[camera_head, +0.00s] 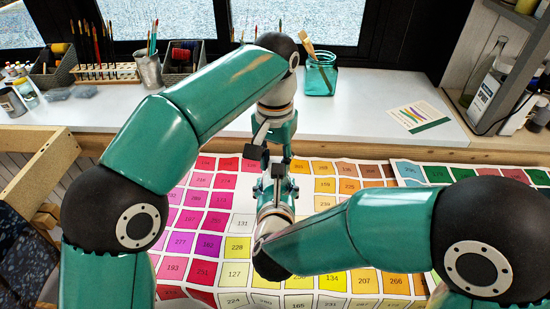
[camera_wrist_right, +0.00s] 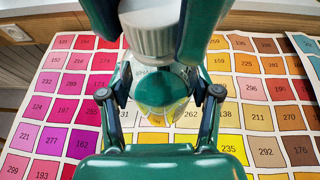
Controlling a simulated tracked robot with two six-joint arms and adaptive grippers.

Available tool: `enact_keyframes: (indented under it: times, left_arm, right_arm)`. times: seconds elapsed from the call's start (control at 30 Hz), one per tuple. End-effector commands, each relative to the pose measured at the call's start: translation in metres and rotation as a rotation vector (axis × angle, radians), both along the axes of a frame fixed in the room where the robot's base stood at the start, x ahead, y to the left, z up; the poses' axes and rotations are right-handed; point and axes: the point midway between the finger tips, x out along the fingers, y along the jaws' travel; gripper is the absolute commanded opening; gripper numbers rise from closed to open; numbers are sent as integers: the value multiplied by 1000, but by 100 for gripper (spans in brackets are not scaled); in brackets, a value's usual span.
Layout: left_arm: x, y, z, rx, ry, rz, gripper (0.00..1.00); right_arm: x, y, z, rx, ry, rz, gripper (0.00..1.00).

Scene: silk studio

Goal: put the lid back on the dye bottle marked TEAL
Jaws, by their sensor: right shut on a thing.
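A white ribbed lid (camera_wrist_right: 150,30) is at the top of the right wrist view, between the green fingers of my left gripper, which appear to press on both its sides. Directly below it is a small clear bottle (camera_wrist_right: 155,88); its lettering is too small to read. The dark pads of my right gripper (camera_wrist_right: 158,79) are shut on the bottle's sides. Whether the lid touches the bottle or is just above it, I cannot tell. In the head view, my left gripper (camera_head: 272,150) points down over my right gripper (camera_head: 277,182); the bottle and lid are hidden there.
A colour chart (camera_head: 205,200) of numbered swatches lies beneath the grippers. Behind it, the white counter (camera_head: 370,110) holds a teal jar (camera_head: 319,75) with brushes, a metal cup (camera_head: 150,72), a brush rack (camera_head: 105,72) and a card (camera_head: 418,115). Bottles (camera_head: 485,95) stand on the right shelf.

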Motion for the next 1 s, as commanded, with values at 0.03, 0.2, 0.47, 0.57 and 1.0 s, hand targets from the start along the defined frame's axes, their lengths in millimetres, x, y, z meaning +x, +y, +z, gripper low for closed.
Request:
enact_keyframes:
  times: [0.03, 0.2, 0.47, 0.57, 1.0]
  left_arm:
    - [0, 0, 0, 0, -1, -4, 24]
    - [1, 1, 0, 0, -1, -142, 24]
    - [2, 3, 0, 0, -2, -679, 24]
    - [3, 3, 0, 0, -3, -898, 24]
    - [9, 3, 0, 3, -6, -1865, 24]
  right_arm:
    - [0, 0, 1, 0, -2, 0, 0]
    - [0, 0, 1, 0, -2, 0, 0]
    - [0, 0, 1, 0, -1, 0, 0]
    - [0, 0, 1, 0, -1, 0, 0]
    - [0, 0, 0, 1, -1, -1, 0]
